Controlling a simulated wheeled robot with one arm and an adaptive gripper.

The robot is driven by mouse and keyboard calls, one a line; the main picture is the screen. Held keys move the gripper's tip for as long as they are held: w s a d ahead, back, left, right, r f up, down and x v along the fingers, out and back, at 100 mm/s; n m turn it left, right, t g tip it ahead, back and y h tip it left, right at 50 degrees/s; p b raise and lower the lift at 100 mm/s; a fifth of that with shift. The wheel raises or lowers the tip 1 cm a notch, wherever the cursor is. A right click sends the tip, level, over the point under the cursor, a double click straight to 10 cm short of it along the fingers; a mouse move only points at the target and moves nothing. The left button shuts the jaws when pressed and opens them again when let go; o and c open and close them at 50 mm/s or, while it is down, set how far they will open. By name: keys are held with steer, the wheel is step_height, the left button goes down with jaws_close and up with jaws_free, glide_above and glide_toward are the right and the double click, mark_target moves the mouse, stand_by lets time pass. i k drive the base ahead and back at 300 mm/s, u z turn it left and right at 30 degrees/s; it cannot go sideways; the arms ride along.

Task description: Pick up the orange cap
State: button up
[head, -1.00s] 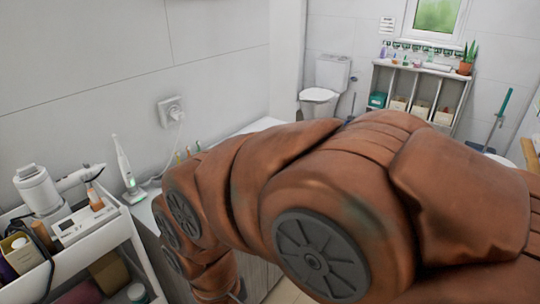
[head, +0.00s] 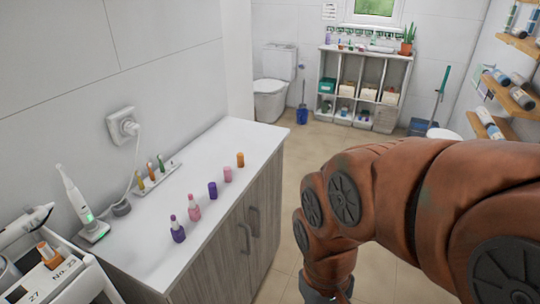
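A small orange cap (head: 240,159) stands upright on the white counter, at the far end of a row of small caps and bottles near the front edge. My rust-brown arm fills the right side and bends down past the counter's right end. My gripper is out of view below the picture's bottom edge, so its fingers do not show.
The row also holds a pink cap (head: 228,174), a purple cap (head: 212,189) and pink and purple bottles. A holder (head: 158,176) with thin sticks and a plugged-in toothbrush (head: 80,200) stand behind. The counter (head: 215,146) is clear around the orange cap.

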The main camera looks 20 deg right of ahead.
mark_target(241, 155)
steer(key=u, duration=1.55)
steer(key=k, duration=1.3)
steer(key=z, duration=0.6)
steer(key=i, duration=0.45)
steer(key=z, duration=0.6)
steer(key=i, duration=1.35)
steer(key=u, duration=0.95)
